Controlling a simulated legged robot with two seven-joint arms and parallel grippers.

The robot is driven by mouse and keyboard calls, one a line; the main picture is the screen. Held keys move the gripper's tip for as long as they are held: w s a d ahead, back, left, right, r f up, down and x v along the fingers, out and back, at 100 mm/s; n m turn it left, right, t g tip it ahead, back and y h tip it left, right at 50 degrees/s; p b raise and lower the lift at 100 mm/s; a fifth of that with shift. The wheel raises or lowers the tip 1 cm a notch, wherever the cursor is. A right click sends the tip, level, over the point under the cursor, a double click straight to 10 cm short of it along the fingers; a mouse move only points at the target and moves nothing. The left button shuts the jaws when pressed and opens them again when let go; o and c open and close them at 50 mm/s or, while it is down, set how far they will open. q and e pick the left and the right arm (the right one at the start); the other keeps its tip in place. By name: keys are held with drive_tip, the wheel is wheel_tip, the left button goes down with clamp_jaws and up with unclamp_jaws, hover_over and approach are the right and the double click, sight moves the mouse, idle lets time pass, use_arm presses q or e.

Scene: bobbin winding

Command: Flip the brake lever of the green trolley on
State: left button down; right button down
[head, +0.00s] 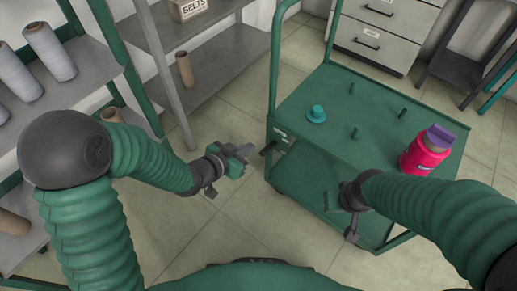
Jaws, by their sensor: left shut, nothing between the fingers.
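The green trolley (330,105) stands right of centre with its flat top in view. A small black lever (268,149), which looks like the brake lever, sticks out at the trolley's near left corner, beside a small pale label (281,134). My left gripper (244,153) is shut and empty, just left of the lever, with a small gap seeming to lie between them. My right gripper (328,201) is in front of the trolley's near side. Its fingers are dark and hard to make out against the green.
Grey shelving (215,60) with a belts box (190,8) and brown tubes stands left. Drawers (375,38) stand behind. Tiled floor (235,215) is free between.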

sight(262, 152)
use_arm(q)
drive_tip(key=b+x, duration=0.2)
drive_tip(key=x, duration=0.3)
drive_tip(key=f+b+x, duration=0.1)
drive_tip(key=b+x, duration=0.2)
drive_tip(key=x, duration=0.2)
drive_tip(key=shift+f, duration=0.1)
drive_tip(key=shift+s+a+f+b, duration=0.1)
drive_tip(key=shift+s+f+b, duration=0.1)
drive_tip(key=shift+f+b, duration=0.35)
drive_tip(key=shift+s+a+f+b, duration=0.1)
drive_tip(key=shift+s+f+b, duration=0.1)
drive_tip(key=shift+f+b, duration=0.3)
drive_tip(key=shift+s+a+f, duration=0.1)
drive_tip(key=shift+a+f, duration=0.05)
drive_tip(key=shift+f, duration=0.2)
